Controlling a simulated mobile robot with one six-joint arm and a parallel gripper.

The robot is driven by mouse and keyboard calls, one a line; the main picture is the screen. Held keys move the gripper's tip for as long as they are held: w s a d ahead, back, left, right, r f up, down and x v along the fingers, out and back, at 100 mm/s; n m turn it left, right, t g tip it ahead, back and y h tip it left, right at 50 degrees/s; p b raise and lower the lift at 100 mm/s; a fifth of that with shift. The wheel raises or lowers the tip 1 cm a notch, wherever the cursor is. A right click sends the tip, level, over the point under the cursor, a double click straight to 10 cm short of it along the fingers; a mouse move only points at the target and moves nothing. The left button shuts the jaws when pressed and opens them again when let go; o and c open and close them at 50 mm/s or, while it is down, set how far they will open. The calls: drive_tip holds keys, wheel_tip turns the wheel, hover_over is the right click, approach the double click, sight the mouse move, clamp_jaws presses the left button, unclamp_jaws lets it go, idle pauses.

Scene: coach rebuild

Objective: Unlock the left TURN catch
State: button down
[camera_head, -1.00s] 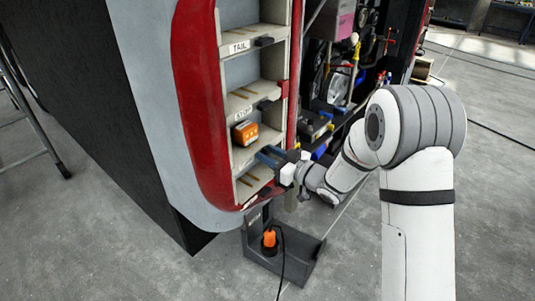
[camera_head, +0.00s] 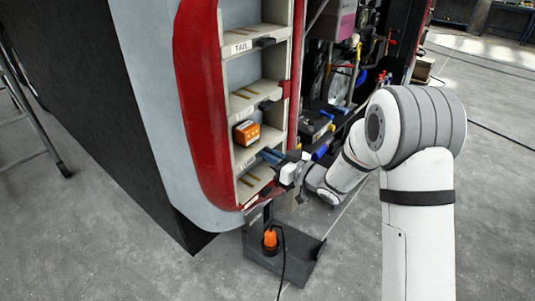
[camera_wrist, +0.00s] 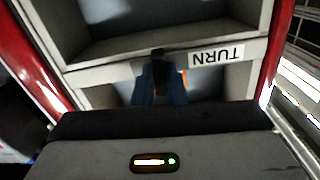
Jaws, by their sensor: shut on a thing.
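The white TURN label (camera_wrist: 216,55) is upside down in the wrist view, on the cream shelf edge. The left TURN catch (camera_wrist: 158,52) is a small dark piece beside the label. My gripper (camera_wrist: 159,68) has its two blue fingers closed on the catch, one on each side. They cover most of it, so its turned position cannot be told. In the head view my gripper (camera_head: 270,156) reaches the front edge of the shelf below the orange lamp block (camera_head: 247,132).
Shelves above carry a TAIL label (camera_head: 241,47) and dark catches (camera_head: 265,42). A red curved frame (camera_head: 196,100) borders the shelves on the left. A dark stand with an orange plug (camera_head: 270,238) is on the floor below. Open machinery lies to the right.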

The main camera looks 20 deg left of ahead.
drive_tip(key=shift+w+d+f+m+p, duration=0.1)
drive_tip(key=shift+m+p, duration=0.85)
drive_tip(key=shift+m, duration=1.9)
drive_tip(key=shift+w+d+f+m+p, duration=0.15)
drive_tip(key=shift+m+p, duration=0.75)
drive_tip(key=shift+m, duration=1.9)
drive_tip(key=shift+w+d+m+p, duration=0.1)
drive_tip(key=shift+m+p, duration=0.85)
drive_tip(key=shift+m, duration=1.9)
drive_tip(key=c, duration=1.7)
unclamp_jaws()
drive_tip(key=shift+o, duration=1.2)
